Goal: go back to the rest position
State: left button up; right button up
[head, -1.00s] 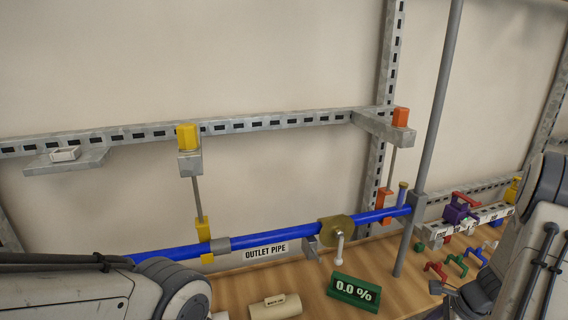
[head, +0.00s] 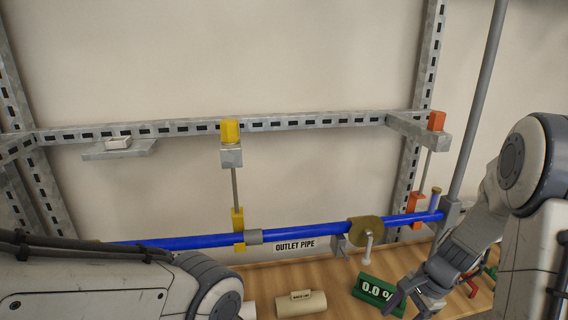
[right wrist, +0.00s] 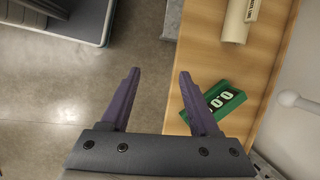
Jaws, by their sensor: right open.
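My right gripper (head: 412,296) is at the lower right of the head view, in front of the green display block (head: 376,291) that reads 0.0 %. In the right wrist view its two fingers (right wrist: 158,95) are spread apart with nothing between them. One finger overlaps the view of the green display (right wrist: 222,100) at the bench edge. My left arm (head: 110,285) comes in at the lower left of the head view. The left gripper is out of the frame.
A blue outlet pipe (head: 300,231) with a brass valve (head: 366,230) runs above the wooden bench (head: 340,272). A cream cylinder (head: 301,306) lies on the bench. A grey vertical post (head: 480,100) stands near my right arm. Open floor (right wrist: 60,110) lies beside the bench.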

jog(key=s+a+r+n+g+h, duration=0.1)
jog(key=s+a+r+n, duration=0.25)
jog(key=a+n, duration=0.35)
jog(key=s+a+r+n, duration=0.3)
jog(key=a+r+n, duration=0.15)
jog(key=a, duration=0.55)
jog(key=s+a+r+n+h, duration=0.1)
jog(key=s+a+n, duration=0.4)
jog(key=s+n, duration=0.6)
jog(key=shift+r+h, duration=0.4)
jog(key=shift+r, duration=0.3)
